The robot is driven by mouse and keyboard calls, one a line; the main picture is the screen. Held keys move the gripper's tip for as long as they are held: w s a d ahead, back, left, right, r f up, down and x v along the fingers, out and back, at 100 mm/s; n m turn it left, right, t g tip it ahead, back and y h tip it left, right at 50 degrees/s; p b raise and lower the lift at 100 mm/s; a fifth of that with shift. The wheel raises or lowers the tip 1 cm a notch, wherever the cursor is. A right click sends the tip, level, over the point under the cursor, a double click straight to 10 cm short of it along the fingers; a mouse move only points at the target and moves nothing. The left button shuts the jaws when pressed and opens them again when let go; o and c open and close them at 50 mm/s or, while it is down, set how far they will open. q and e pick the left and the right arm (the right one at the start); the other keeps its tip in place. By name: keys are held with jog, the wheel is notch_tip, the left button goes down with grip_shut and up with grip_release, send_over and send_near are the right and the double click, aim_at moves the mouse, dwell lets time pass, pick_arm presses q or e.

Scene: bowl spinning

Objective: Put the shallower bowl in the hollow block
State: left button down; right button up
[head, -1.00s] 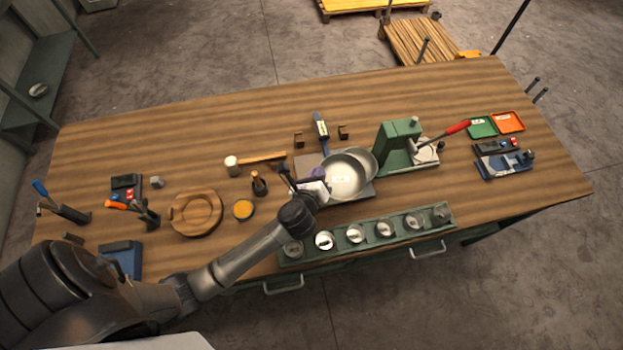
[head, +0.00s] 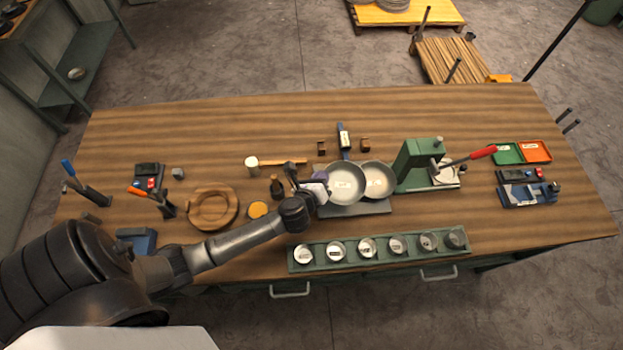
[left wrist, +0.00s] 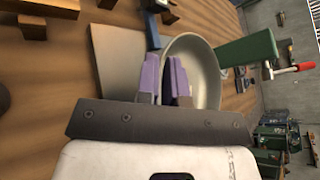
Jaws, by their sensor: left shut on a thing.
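Two shallow-looking metal bowls are side by side on a grey plate (head: 352,209). The left bowl (head: 345,183) has a small label inside, and the right bowl (head: 379,184) is partly overlapped by it. I cannot tell which is shallower. My left gripper (head: 319,190) is shut on the left bowl's near-left rim. In the left wrist view its purple fingers (left wrist: 166,80) pinch the wall of the bowl (left wrist: 203,65), which looks tilted there. The round wooden hollow block (head: 229,211) stands empty to the left of the gripper. My right gripper is not in view.
A green press with a red handle (head: 483,153) stands right of the bowls. A green rack (head: 378,261) of several small cups lies along the front edge.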

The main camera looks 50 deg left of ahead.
pick_arm(q)
jog(key=a+f, duration=0.4)
jog(key=shift+s+a+f+b, duration=0.25)
jog(key=shift+b, duration=0.15)
jog(key=shift+f, duration=0.9)
jog(key=c, duration=1.2)
grip_release()
jog(key=shift+c, duration=0.2)
jog(key=shift+f, duration=0.1)
